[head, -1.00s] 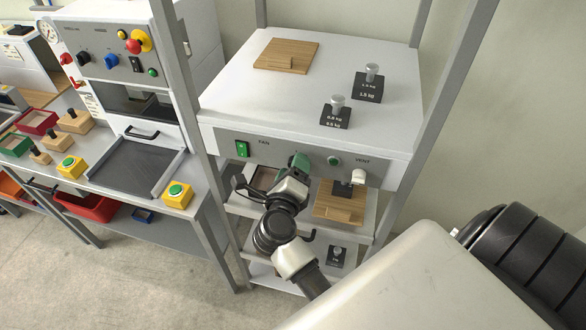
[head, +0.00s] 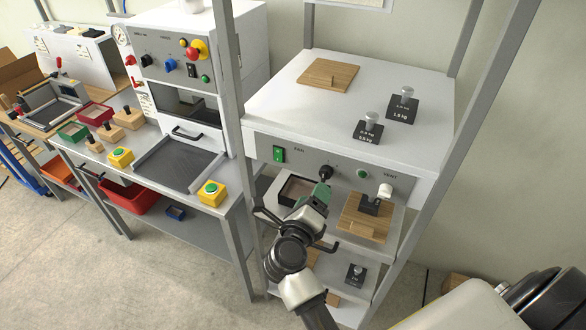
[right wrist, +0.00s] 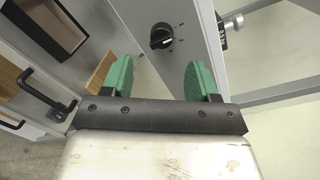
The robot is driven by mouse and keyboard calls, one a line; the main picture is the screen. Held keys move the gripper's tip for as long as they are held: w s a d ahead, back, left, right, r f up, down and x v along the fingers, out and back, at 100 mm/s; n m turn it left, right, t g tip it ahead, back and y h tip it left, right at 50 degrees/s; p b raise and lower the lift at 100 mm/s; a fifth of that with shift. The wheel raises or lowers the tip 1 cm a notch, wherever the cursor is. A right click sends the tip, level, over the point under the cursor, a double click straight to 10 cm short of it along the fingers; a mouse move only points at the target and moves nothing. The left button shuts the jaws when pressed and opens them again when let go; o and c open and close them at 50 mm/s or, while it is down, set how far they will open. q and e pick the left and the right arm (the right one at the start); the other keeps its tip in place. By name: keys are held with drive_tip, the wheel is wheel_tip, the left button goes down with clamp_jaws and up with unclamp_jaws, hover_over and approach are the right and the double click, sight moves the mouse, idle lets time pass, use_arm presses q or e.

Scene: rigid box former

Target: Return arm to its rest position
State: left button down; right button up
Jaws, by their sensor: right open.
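My right gripper (head: 316,194) has green fingers and is in front of the white unit with the grey control panel (head: 350,176). It is open, with nothing between its fingers. In the right wrist view the gripper (right wrist: 160,82) shows two green fingers standing apart. A black rotary knob (right wrist: 161,36) on the panel lies ahead of the gap, beyond the fingertips. In the head view the knob (head: 326,171) shows just above the fingers. My left gripper is in neither view.
Below the panel, a shelf holds a dark-edged box (head: 297,190) and a wooden board (head: 362,221) with a weight. A black handle (right wrist: 42,88) is close to the gripper's left. Grey uprights (head: 236,130) flank the unit. Floor (head: 190,290) is open at lower left.

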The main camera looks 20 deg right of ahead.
drive_tip(key=s+a+f+n+t+y+b, duration=0.1)
drive_tip(key=s+a+f+n+y+b, duration=0.2)
drive_tip(key=f+n, duration=0.7)
drive_tip(key=s+a+f+n+y+b, duration=0.1)
drive_tip(key=a+f+n+y, duration=0.35)
drive_tip(key=f, duration=0.85)
drive_tip(key=s+a+f+n+t+y+b, duration=0.15)
drive_tip(key=f+n+y, duration=0.35)
drive_tip(key=f+n, duration=0.6)
drive_tip(key=s+d+f+n+g+y+b, duration=0.1)
drive_tip(key=s+f+n+g+y+b, duration=0.15)
drive_tip(key=s+f+n+g, duration=1.05)
use_arm(q)
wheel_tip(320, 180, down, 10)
drive_tip(key=b, duration=0.2)
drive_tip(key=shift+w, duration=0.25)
use_arm(e)
drive_tip(key=s+d+f+m+h, duration=0.1)
drive_tip(key=s+d+f, duration=0.2)
drive_tip(key=s+f, duration=0.4)
drive_tip(key=s+d+f+m+h, duration=0.1)
drive_tip(key=s+d+f, duration=0.2)
drive_tip(key=s, duration=1.1)
wheel_tip(320, 180, down, 4)
drive_tip(key=shift+s+d+r, duration=0.15)
drive_tip(key=shift+s, duration=0.05)
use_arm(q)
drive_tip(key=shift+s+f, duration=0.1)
